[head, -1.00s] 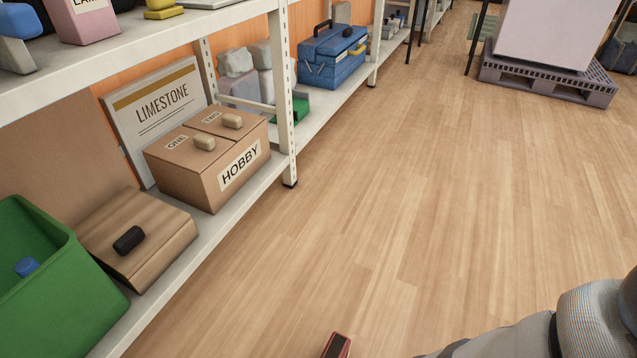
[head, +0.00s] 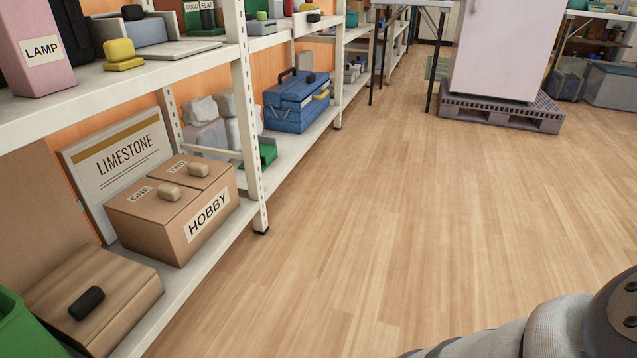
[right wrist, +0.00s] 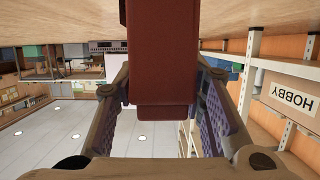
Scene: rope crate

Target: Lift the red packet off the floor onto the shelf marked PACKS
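The red packet (right wrist: 162,60) fills the upper middle of the right wrist view, with its top end cut off by the frame. My right gripper (right wrist: 163,75) has one finger at each side of it, both fingertips against its edges, so it looks shut on the packet. The packet does not show in the head view now. My right arm shows at the lower right there, its gripper out of frame. My left gripper is in neither view. No PACKS label is readable on the parts of the shelf (head: 250,180) in view.
A HOBBY box (head: 175,210), a LIMESTONE box (head: 118,165) and a blue toolbox (head: 296,100) stand on the lower shelf. A pink LAMP box (head: 40,48) is on the upper shelf. Wooden floor lies open to the right, up to a pallet (head: 500,112) bearing a pale block.

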